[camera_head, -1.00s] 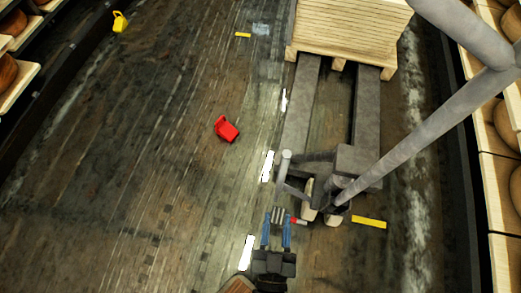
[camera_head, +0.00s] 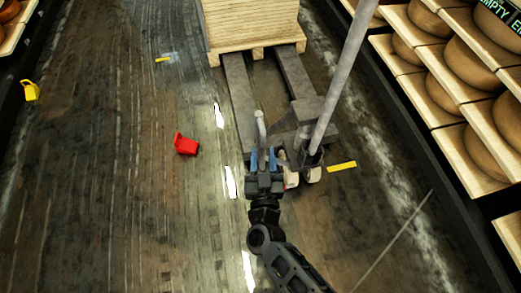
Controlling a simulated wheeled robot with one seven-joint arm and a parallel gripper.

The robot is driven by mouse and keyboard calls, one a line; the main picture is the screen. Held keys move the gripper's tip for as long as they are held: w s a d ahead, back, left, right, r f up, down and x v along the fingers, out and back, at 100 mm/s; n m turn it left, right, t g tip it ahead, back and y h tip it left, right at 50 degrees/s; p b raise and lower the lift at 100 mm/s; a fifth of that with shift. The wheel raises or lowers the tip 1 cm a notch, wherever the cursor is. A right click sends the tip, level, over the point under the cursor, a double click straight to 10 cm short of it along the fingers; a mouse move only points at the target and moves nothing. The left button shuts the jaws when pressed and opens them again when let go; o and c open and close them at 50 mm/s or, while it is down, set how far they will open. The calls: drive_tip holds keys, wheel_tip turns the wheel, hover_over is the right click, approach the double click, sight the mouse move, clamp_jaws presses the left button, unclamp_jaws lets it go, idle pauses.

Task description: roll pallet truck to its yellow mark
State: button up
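The grey pallet truck (camera_head: 316,112) stands right of the picture's middle, its forks under a wooden pallet (camera_head: 256,42). Its long grey handle (camera_head: 343,75) slants up to the right. A short grey upright post (camera_head: 261,126) stands at its near left side. My gripper (camera_head: 263,156) is at the foot of this post. Its blue fingers are spread apart, one on each side of the post; whether they touch it is hidden. One yellow mark (camera_head: 342,166) lies on the floor right of the truck's near wheels. Another yellow mark (camera_head: 163,60) lies farther off, left of the pallet.
A red can-like object (camera_head: 186,145) lies on the floor left of the truck. A yellow object (camera_head: 31,91) stands near the left shelf. Shelves of cheese wheels (camera_head: 462,70) line the right side. The floor on the left is largely clear.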

drive_tip(key=shift+w, duration=1.45)
drive_tip(key=shift+c, duration=0.3)
clamp_jaws()
